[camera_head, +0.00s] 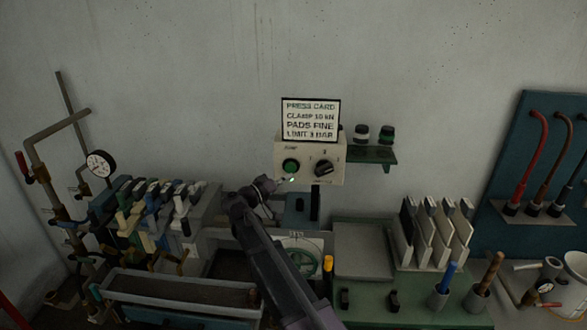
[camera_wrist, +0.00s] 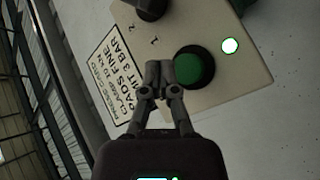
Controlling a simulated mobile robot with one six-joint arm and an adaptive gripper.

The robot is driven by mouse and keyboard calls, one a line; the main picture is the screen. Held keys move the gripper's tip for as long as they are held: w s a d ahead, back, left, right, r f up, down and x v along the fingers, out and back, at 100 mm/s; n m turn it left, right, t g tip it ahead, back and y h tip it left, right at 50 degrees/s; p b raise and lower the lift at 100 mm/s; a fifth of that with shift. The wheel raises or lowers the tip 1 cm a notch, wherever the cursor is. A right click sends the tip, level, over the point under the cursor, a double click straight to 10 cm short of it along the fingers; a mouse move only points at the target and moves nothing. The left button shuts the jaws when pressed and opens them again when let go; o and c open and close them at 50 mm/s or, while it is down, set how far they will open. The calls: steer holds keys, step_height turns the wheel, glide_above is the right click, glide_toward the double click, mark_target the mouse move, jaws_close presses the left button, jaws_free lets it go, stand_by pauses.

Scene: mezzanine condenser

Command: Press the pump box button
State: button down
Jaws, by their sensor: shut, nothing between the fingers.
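The pump box (camera_head: 336,153) is a cream panel on the wall, with a white press card above it. Its green button (camera_head: 290,165) sits at the left of the panel, beside a black rotary knob (camera_head: 323,168). In the wrist view the green button (camera_wrist: 194,67) has a dark collar, and a lit green-white lamp (camera_wrist: 230,46) is near it. My gripper (camera_wrist: 159,70) is shut and empty, its fingertips right beside the button in that view. I cannot tell whether they touch it. In the head view my gripper (camera_head: 268,184) is below and left of the button.
A pressure gauge (camera_head: 100,163) and a row of clamps stand at left. A green bench (camera_head: 420,305) with upright plates and cups is at right. The wall above is clear.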

steer(key=shift+s, duration=1.95)
steer(key=s+d+f+g+y+b, duration=0.2)
steer(key=s+d+f+g+b, duration=0.15)
steer(key=d+f, duration=0.6)
steer(key=s+d+f+g+y+b, duration=0.25)
steer(key=s+d+f+g, duration=0.2)
steer(key=d+f, duration=0.5)
steer(key=s+d+f+g+y+b, duration=0.2)
steer(key=s+f+y+b, duration=0.1)
steer(key=s+f, duration=0.3)
steer(key=s+d+f+g+y+b, duration=0.2)
steer(key=s+d+f+y+b, duration=0.1)
steer(key=s+f+y, duration=0.3)
steer(key=shift+s+d+f+g, duration=0.25)
steer(key=shift+s+f, duration=0.35)
steer(key=shift+s, duration=0.75)
steer(key=shift+a+y, duration=0.1)
steer(key=shift+y, duration=0.15)
